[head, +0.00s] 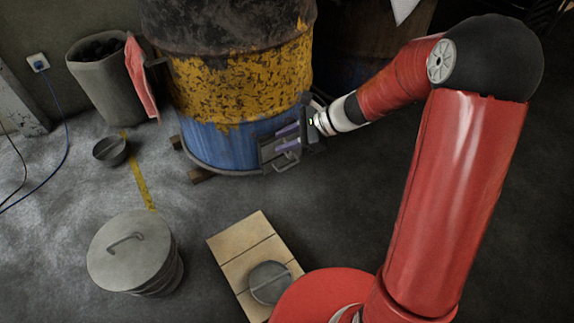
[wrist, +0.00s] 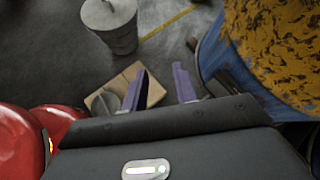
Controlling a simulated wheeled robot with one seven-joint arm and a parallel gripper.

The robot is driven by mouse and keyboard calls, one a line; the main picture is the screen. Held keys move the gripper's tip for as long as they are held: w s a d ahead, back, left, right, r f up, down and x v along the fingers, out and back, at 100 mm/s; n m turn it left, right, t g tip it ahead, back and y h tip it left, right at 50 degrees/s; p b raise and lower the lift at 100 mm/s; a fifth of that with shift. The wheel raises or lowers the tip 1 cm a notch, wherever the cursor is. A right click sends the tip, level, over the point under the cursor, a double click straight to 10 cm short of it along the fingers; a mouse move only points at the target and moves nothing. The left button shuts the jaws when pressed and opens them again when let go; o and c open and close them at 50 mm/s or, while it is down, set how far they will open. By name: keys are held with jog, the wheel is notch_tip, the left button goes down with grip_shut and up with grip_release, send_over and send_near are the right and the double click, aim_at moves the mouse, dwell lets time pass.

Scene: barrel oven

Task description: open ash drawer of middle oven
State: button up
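The middle oven is a rusty barrel (head: 235,85), yellow above and blue below; its side also shows at the right of the wrist view (wrist: 275,45). A grey metal ash drawer (head: 268,153) sits low at the barrel's front right, with a bar handle (head: 288,164) at its lower front. My gripper (head: 281,138) is at the drawer, its purple fingers in front of and above the handle. In the wrist view my gripper (wrist: 160,70) shows its two fingers apart, with nothing between them. Whether a finger touches the drawer is unclear.
A lidded metal bin (head: 130,250) stands at the lower left. A wooden board (head: 235,245) with a round grey lid (head: 268,283) lies on the floor in front. A grey bucket (head: 105,85) and a red cloth (head: 140,75) are left of the barrel. Floor before the drawer is clear.

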jog(key=w+a+f+m+t+y+b, duration=0.1)
jog(key=w+f+m+t+y, duration=0.15)
jog(key=w+f+m, duration=0.55)
jog(key=m+t+b, duration=0.2)
jog(key=m+t, duration=0.5)
jog(key=m, duration=0.8)
send_near(287, 167)
jog(key=a+r, duration=0.6)
jog(key=r, duration=0.4)
notch_tip(287, 167, down, 10)
jog(key=d+m+t+h, duration=0.2)
jog(key=m+h, duration=0.3)
jog(key=m, duration=0.3)
jog(key=shift+y, duration=0.25)
jog(key=b+x, duration=0.1)
jog(key=x, duration=0.2)
jog(key=b+x, duration=0.1)
jog(key=x, duration=0.3)
jog(key=shift+w, duration=0.45)
grip_shut()
